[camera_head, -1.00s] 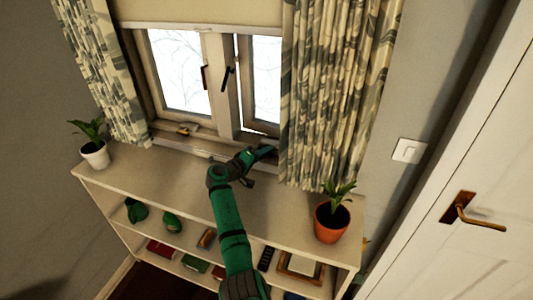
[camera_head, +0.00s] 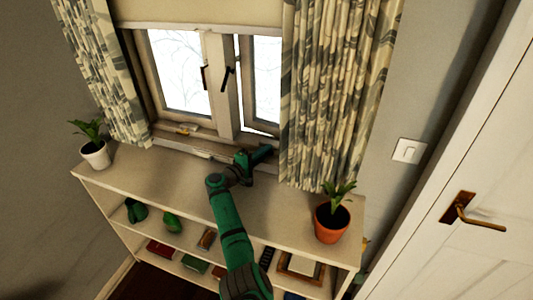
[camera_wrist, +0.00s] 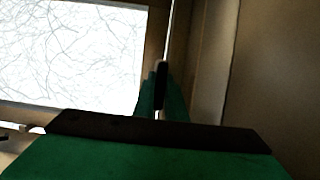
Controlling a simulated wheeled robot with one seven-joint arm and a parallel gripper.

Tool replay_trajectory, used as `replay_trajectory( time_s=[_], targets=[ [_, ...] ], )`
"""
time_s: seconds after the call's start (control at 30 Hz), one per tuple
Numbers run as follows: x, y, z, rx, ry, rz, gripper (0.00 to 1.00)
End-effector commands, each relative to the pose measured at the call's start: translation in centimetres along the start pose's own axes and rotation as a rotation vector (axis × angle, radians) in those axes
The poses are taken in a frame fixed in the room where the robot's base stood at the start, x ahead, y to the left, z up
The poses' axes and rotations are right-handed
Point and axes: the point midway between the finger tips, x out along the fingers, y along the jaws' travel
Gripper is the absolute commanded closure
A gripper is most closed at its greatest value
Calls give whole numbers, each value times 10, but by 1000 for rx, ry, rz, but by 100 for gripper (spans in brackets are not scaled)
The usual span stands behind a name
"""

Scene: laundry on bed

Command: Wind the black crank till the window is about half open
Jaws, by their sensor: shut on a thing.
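The window has a left pane (camera_head: 181,72) and a right sash (camera_head: 247,85), which stands slightly ajar. In the wrist view, a bright pane (camera_wrist: 70,50) fills the upper left and a thin strip of light runs upright beside the frame. My green gripper (camera_head: 268,150) reaches the sill at the lower right of the window, next to the curtain. In the wrist view, its fingers (camera_wrist: 161,92) are closed around a slim black piece, the black crank (camera_wrist: 161,74). Most of the crank is hidden by my gripper and the curtain.
A patterned curtain (camera_head: 335,90) hangs close to the right of my gripper. Below is a shelf unit (camera_head: 180,180) with a white-potted plant (camera_head: 95,153) at left and an orange-potted plant (camera_head: 332,222) at right. A brass-coloured catch (camera_head: 186,130) sits on the left frame.

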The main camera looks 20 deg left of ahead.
Motion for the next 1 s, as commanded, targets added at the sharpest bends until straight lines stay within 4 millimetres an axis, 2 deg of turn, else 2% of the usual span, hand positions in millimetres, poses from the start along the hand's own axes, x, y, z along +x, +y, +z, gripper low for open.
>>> replay_trajectory(
  time_s=[0.03, 0.2, 0.23, 0.3, 1.0],
  targets=[
    [-1, -9, 0, -5, 4, -12, 100],
    [-1, -9, 0, -5, 4, -13, 100],
    [-1, -9, 0, -5, 4, -13, 87],
    [-1, -9, 0, -5, 3, -12, 70],
    [-5, -2, 0, 0, 1, -3, 70]
  ],
)
